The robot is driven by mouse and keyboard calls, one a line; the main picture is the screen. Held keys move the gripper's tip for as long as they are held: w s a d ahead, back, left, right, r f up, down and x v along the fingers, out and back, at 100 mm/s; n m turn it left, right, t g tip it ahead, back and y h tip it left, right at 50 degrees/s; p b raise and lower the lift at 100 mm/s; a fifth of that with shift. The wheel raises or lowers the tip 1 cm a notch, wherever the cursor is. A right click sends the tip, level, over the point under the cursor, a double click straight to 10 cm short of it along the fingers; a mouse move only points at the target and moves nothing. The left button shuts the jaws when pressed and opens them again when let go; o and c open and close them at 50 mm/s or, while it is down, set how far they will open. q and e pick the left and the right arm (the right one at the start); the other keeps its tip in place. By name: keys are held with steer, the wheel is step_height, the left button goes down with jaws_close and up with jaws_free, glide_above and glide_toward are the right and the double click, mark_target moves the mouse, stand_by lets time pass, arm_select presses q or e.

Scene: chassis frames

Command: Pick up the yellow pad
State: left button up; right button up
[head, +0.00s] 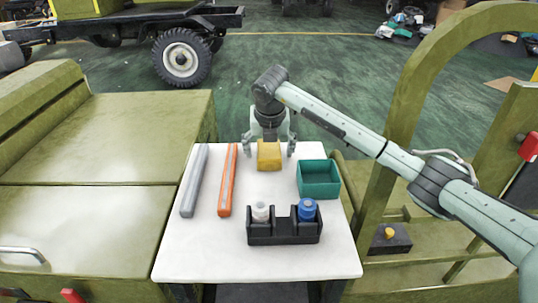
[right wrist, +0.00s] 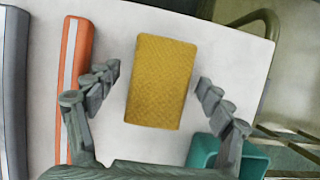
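The yellow pad (head: 269,155) is a small block near the far edge of the white table. In the right wrist view the pad (right wrist: 161,82) lies between the spread fingers, with clear gaps on both sides. My right gripper (head: 270,146) is open above and around the pad, and no finger visibly touches it. The right gripper's fingers (right wrist: 158,84) also show in the right wrist view. My left gripper is in neither view.
The white table (head: 175,250) also bears a grey bar (head: 195,180), an orange bar (head: 228,180), a green bin (head: 319,179) and a black holder (head: 284,231) with a white roll (head: 261,211) and a blue roll (head: 307,209). Olive vehicle panels (head: 90,225) flank the left side.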

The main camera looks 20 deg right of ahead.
steer(key=c, duration=1.2)
